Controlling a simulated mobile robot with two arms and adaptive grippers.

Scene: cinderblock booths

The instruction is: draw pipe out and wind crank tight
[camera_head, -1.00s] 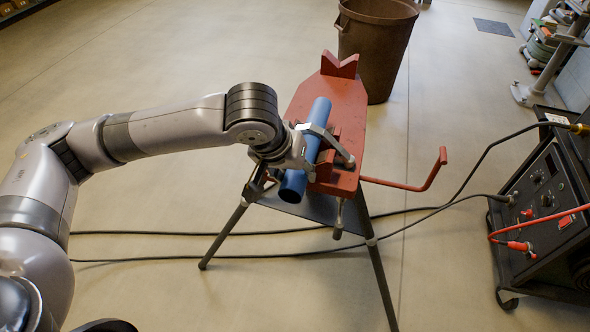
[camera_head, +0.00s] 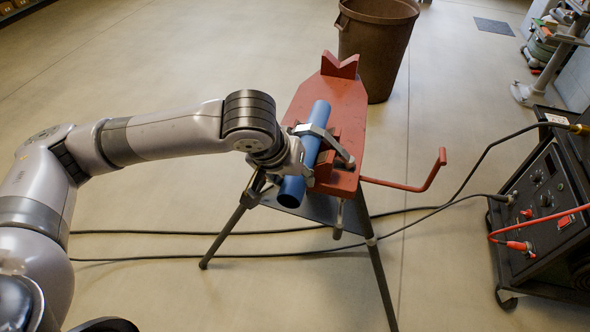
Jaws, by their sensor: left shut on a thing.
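A blue pipe (camera_head: 311,142) lies slanted along the left side of a red vise stand (camera_head: 341,98) on dark tripod legs, its open lower end toward me. My left gripper (camera_head: 328,143) reaches across from the left and is shut on the pipe near its middle. The red block jaws of the vise lie just right of the pipe; whether they touch it I cannot tell. The red crank (camera_head: 413,187) sticks out to the right of the stand, its handle end turned up. My right gripper is not in view.
A brown bin (camera_head: 376,45) stands behind the stand. A black welding machine (camera_head: 542,200) with red leads stands at the right. Dark cables (camera_head: 190,259) run across the floor under the tripod. The floor at the left back is clear.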

